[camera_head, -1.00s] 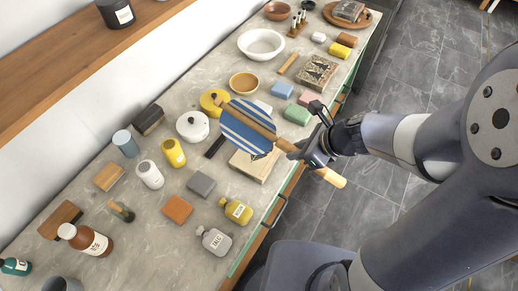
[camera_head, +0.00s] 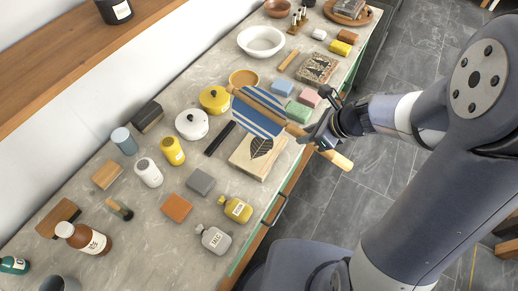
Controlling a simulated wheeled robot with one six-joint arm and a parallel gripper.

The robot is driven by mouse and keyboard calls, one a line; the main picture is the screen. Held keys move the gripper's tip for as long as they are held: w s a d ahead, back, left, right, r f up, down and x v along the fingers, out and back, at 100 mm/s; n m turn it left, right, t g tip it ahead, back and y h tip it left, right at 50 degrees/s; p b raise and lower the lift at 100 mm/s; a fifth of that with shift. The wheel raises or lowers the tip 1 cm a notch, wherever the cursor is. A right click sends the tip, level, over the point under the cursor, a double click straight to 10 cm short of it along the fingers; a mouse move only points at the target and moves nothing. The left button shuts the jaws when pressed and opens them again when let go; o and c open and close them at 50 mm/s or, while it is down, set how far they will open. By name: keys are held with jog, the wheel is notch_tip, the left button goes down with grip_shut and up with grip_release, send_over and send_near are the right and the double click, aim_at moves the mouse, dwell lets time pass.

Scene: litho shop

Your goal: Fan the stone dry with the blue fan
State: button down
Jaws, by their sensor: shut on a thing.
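The blue fan (camera_head: 254,119) has blue and pale stripes and a wooden handle (camera_head: 338,159). My gripper (camera_head: 318,143) is shut on the handle and holds the fan in the air at the counter's front edge. A pale stone block (camera_head: 246,166) with a dark leaf print lies below the fan, near the front edge. The fan overlaps the stone's far side in the picture. Another pale stone with a dark tree picture (camera_head: 318,68) lies farther back on the counter. I cannot tell whether either stone's surface is wet.
The counter (camera_head: 150,235) is crowded. Bottles (camera_head: 237,209) stand toward the near end. A wooden shelf (camera_head: 60,50) overhangs the left side.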

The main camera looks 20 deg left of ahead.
jog(key=shift+s+a, duration=0.2)
jog(key=shift+s, duration=0.35)
notch_tip(320, 180, up, 2)
jog(key=shift+r+p, duration=0.1)
jog(key=shift+p, duration=0.7)
jog(key=shift+r, duration=0.9)
jog(key=shift+f, duration=0.1)
